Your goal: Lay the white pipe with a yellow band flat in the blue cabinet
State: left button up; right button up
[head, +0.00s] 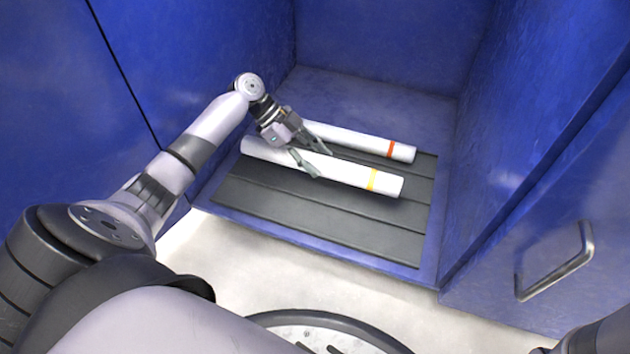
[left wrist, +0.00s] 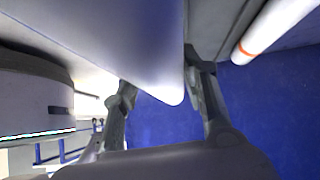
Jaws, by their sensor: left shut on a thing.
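The white pipe with a yellow band (head: 352,174) is inside the blue cabinet (head: 318,250), roughly level, in front of another white pipe. My left gripper (head: 321,163) is shut on it near its middle, one finger on each side. In the left wrist view this pipe (left wrist: 125,35) fills the upper middle between the fingers (left wrist: 162,95); its band does not show there. I cannot tell whether its underside touches the dark ridged floor mat (head: 345,232). My right gripper is out of view.
A white pipe with a red-orange band (head: 365,143) lies just behind, nearly parallel; it also shows in the left wrist view (left wrist: 272,27). Blue walls close in both sides and the back. A metal handle (head: 555,262) is on the right. The front of the mat is bare.

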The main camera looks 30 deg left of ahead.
pick_arm(q)
notch_tip(320, 180, down, 7)
jog(key=b, duration=0.4)
jog(key=shift+r, duration=0.25)
jog(key=o, duration=1.1)
